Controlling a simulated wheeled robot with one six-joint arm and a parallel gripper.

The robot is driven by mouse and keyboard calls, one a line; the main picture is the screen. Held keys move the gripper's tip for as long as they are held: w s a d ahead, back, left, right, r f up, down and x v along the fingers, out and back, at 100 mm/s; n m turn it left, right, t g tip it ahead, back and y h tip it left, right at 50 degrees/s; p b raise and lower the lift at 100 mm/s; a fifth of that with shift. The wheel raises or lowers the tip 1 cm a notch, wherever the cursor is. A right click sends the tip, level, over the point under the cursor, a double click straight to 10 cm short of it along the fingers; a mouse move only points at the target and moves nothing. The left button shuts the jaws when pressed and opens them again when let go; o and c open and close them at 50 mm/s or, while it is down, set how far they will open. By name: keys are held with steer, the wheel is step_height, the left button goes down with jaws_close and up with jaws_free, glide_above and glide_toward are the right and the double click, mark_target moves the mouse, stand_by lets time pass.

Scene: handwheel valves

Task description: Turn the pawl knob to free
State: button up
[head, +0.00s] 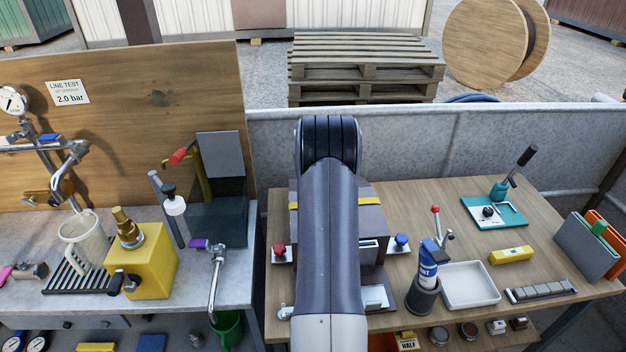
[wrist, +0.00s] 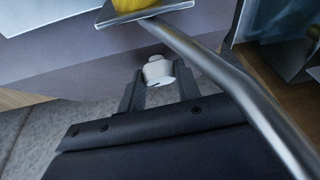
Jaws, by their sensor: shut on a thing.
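A white knob (wrist: 158,70) with a small dark mark shows in the wrist view, close to a grey housing face. It fits the pawl knob, though no label is readable. My gripper (wrist: 158,84) has its two dark fingers on either side of this knob and is shut on it. The mark's setting cannot be read for sure. In the head view my arm covers the gripper and the knob. The grey housing with a yellow stripe (head: 371,201) shows partly behind my arm.
A bent metal bar (wrist: 215,65) runs close past the right finger in the wrist view. In the head view, a red knob (head: 279,250) and a blue knob (head: 401,241) flank my arm.

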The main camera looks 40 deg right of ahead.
steer(key=o, duration=1)
steer(key=shift+n, duration=0.3)
